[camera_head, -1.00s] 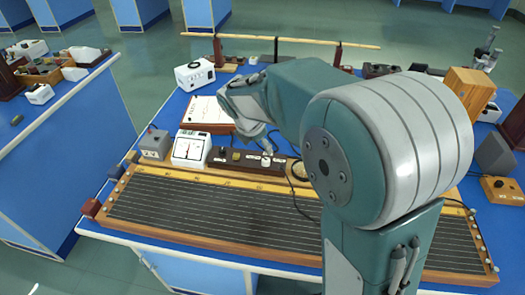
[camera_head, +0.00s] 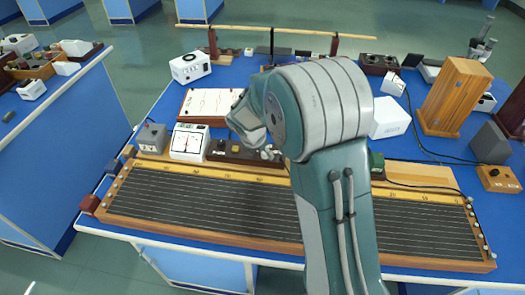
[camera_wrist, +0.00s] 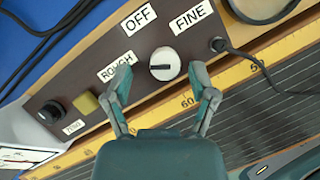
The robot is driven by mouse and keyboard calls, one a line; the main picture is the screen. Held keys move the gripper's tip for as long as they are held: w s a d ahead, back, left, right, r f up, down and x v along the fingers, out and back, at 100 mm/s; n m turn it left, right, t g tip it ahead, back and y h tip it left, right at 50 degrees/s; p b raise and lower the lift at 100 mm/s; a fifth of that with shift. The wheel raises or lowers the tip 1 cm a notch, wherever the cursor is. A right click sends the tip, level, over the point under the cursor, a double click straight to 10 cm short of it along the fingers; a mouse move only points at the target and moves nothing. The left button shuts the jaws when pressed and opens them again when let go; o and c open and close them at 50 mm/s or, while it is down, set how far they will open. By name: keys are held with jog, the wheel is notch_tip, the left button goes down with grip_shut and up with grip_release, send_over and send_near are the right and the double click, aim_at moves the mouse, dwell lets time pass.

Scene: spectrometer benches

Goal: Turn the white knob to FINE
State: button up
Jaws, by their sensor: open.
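The white knob (camera_wrist: 165,64) is on the dark brown panel (camera_wrist: 97,92) in the wrist view. Its dark mark lies toward its left side, on the side of the ROUGH label (camera_wrist: 115,66). The OFF label (camera_wrist: 138,18) is above left of the knob, and the FINE label (camera_wrist: 192,17) is above right. My gripper (camera_wrist: 160,73) is open, with one finger on each side of the knob; I see gaps, so no grip on it. In the head view my arm hides much of the panel (camera_head: 228,152) and the fingertips.
A yellow button (camera_wrist: 85,103) and a black ZERO knob (camera_wrist: 52,111) sit left on the panel. A black plug with cable (camera_wrist: 220,45) is close to the right finger. The long ruled wire board (camera_head: 200,205) lies in front. A white meter (camera_head: 188,145) stands at left.

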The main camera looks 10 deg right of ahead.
jog(key=shift+d, duration=0.4)
grip_shut()
jog(key=shift+a, duration=0.1)
